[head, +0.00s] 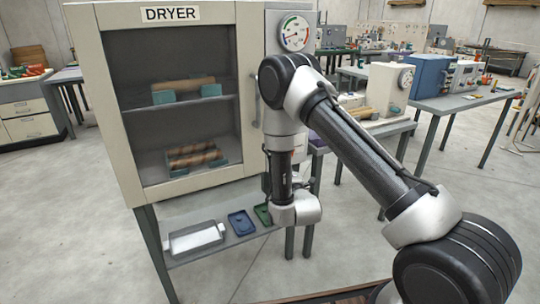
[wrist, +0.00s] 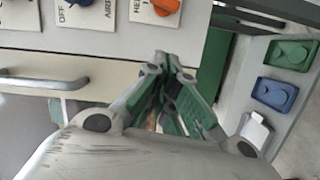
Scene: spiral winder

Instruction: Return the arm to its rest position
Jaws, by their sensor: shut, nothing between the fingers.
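My arm reaches forward from the lower right in the head view, folded in front of the dryer's right side. My gripper (wrist: 165,72) shows in the wrist view with its green-padded fingers drawn together and nothing between them. In the head view the fingers are hidden behind my wrist. The dryer (head: 115,110) is a cream cabinet with a dark window. Tubes on teal supports sit on its two shelves: one on the upper shelf (head: 190,98) and striped ones on the lower shelf (head: 190,168).
Below the dryer, a shelf holds a metal tray (head: 195,238), a blue dish (head: 241,223) and a green dish (head: 263,214). A handle (wrist: 45,84) and an orange knob (wrist: 166,6) are near my gripper. Benches with machines (head: 430,75) stand behind. Floor at left is clear.

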